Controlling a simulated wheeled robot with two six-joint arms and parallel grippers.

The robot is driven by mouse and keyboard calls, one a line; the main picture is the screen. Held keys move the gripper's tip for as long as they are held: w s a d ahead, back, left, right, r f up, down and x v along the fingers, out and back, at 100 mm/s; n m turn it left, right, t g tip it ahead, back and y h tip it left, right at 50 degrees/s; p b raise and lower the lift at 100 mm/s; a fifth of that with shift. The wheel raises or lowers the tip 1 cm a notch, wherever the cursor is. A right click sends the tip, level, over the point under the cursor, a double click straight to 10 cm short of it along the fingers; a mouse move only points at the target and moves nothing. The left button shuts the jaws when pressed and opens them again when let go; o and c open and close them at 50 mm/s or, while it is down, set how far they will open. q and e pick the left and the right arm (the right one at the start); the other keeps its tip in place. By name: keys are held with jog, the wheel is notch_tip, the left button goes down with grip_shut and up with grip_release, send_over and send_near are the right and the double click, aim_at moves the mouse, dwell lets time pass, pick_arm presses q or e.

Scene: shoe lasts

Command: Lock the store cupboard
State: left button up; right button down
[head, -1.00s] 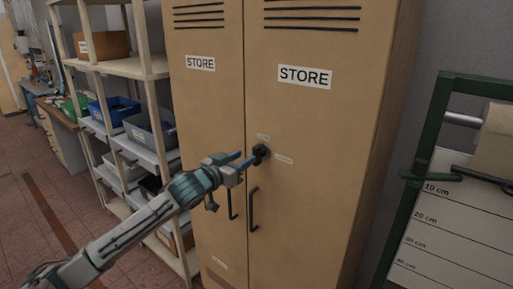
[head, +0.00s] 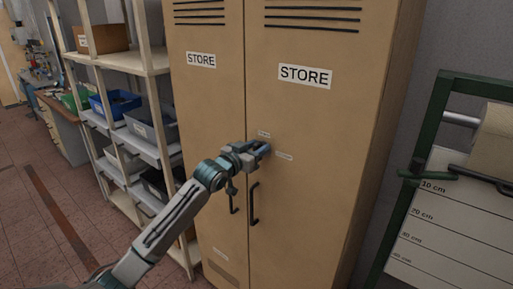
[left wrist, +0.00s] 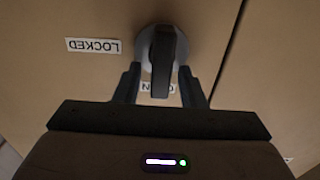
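The tan store cupboard (head: 305,125) stands with both doors shut. Its dark turn knob (left wrist: 163,60) is on the right-hand door, and in the left wrist view its bar points at the label partly hidden behind it, which seems to read OPEN. The LOCKED label (left wrist: 93,45) is beside the knob, upside down in that view. My left gripper (head: 262,149) is at the knob and hides most of it in the head view. In the left wrist view its fingers (left wrist: 160,78) are open, one on each side of the bar, with small gaps. My right gripper is not in view.
Two dark door handles (head: 253,204) hang just below my left gripper. A shelf rack (head: 150,72) with bins stands to the left. A green-framed stand (head: 412,175) with a paper roll and a centimetre scale is on the right.

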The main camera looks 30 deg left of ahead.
pick_arm(q)
grip_shut()
jog(key=shift+m, duration=0.4)
jog(key=shift+d+f+m+b, duration=0.1)
jog(key=shift+d+m+b, duration=0.25)
jog(key=shift+m, duration=0.55)
jog(key=m+b, duration=0.1)
jog(key=m, duration=0.4)
jog(key=f+m+b, duration=0.1)
jog(key=m, duration=0.4)
jog(key=d+m+b, duration=0.1)
jog(key=m+b, duration=0.1)
jog(key=m, duration=0.3)
jog(key=shift+s+d+f, duration=0.1)
jog(key=shift+f, duration=0.3)
jog(key=shift+m, duration=0.3)
